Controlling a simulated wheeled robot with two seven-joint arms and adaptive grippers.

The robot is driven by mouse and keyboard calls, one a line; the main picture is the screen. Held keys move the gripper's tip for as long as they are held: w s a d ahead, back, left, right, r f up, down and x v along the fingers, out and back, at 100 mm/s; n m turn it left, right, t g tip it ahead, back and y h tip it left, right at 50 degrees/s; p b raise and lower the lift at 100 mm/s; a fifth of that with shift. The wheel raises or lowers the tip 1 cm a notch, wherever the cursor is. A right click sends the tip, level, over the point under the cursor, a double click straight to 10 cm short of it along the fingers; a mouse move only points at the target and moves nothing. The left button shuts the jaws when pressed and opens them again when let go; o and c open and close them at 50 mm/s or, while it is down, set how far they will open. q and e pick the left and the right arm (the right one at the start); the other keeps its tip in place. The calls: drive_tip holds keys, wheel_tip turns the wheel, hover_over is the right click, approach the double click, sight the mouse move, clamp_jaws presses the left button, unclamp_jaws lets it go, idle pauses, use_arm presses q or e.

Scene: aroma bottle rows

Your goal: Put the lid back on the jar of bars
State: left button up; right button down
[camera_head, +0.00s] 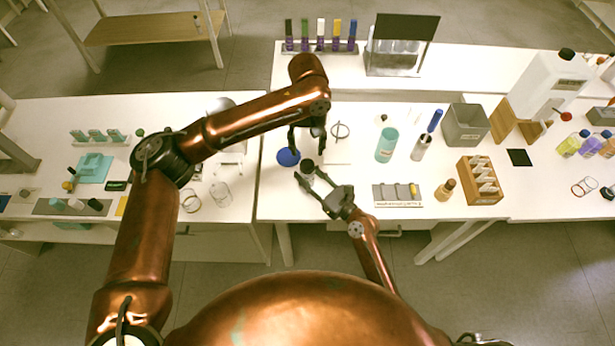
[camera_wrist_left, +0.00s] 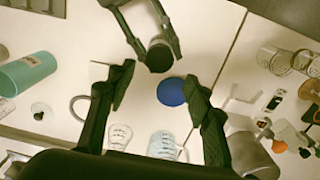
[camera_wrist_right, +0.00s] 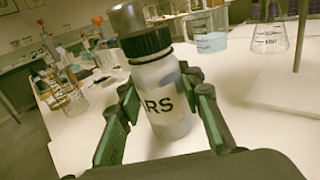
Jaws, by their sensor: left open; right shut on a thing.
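The jar (camera_wrist_right: 165,105) is white with dark letters ending in "RS", and a black ridged lid (camera_wrist_right: 146,43) shows on its top in the right wrist view. My right gripper (camera_wrist_right: 162,97) is shut around the jar's body. From above the jar shows as a dark round top in the left wrist view (camera_wrist_left: 160,57) and in the head view (camera_head: 308,165). I cannot tell whether the lid is fully seated. My left gripper (camera_head: 306,143) is open and empty above the table, just beyond the jar. In the left wrist view, its fingers (camera_wrist_left: 160,82) are spread apart.
A blue disc (camera_head: 288,157) lies left of the jar. A ring stand (camera_head: 340,132) and a teal bottle (camera_head: 386,145) stand to the right, with a slotted rack (camera_head: 397,195) nearer me. Glass beakers (camera_wrist_left: 165,145) stand near my left gripper. A table seam runs at left.

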sight(307, 164)
use_arm(q)
drive_tip(key=shift+f, duration=4.05)
drive_tip(key=shift+c, duration=0.6)
